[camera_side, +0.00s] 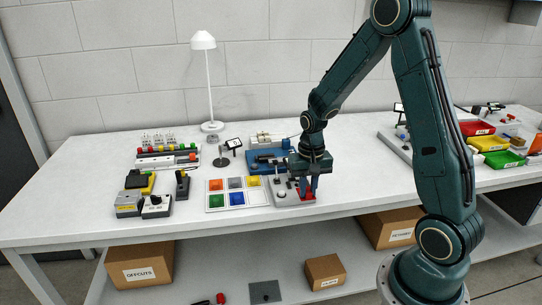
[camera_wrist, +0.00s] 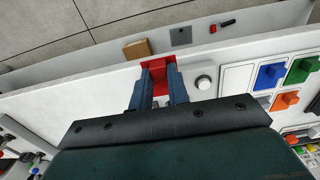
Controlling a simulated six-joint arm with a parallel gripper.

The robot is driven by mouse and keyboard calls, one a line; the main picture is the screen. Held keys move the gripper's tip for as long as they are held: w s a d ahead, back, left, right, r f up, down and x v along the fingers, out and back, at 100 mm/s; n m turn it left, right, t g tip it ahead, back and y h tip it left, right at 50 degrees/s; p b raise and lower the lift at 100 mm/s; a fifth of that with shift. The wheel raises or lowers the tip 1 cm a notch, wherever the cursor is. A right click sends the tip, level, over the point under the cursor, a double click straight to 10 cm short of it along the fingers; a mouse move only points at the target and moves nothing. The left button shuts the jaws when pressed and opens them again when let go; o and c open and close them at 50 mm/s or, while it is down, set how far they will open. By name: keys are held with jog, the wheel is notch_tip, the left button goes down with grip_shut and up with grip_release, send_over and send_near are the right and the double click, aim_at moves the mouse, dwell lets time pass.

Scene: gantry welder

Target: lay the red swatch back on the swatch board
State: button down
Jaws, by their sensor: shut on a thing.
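My gripper (camera_side: 308,190) is shut on the red swatch (camera_side: 306,194), low over the right part of a grey panel. In the wrist view the red swatch (camera_wrist: 160,70) shows between and beyond the blue fingers of my gripper (camera_wrist: 160,82). I cannot tell whether the swatch touches the panel. The white swatch board (camera_side: 228,208) lies just left of the panel in the side view, with orange, grey and yellow swatches behind and green and blue in front. Its front right cell (camera_side: 256,198) looks bare. In the wrist view the board (camera_wrist: 238,78) is at right.
The grey panel (camera_side: 282,198) carries a round white knob (camera_wrist: 203,82). A blue device (camera_side: 262,160) stands behind the board and panel. Dark boxes (camera_side: 156,207) stand left, a white lamp (camera_side: 211,126) behind. Coloured bins (camera_side: 495,143) are far right. The table's front strip is clear.

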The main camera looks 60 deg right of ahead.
jog(key=shift+r, duration=2.1)
send_over(257, 199)
jog(key=f, duration=0.2)
jog(key=shift+s+a+r, duration=0.1)
jog(key=shift+r, duration=0.15)
jog(key=shift+f, duration=0.15)
jog(key=shift+f, duration=2.25)
jog(key=shift+f, duration=1.25)
dwell(0.5)
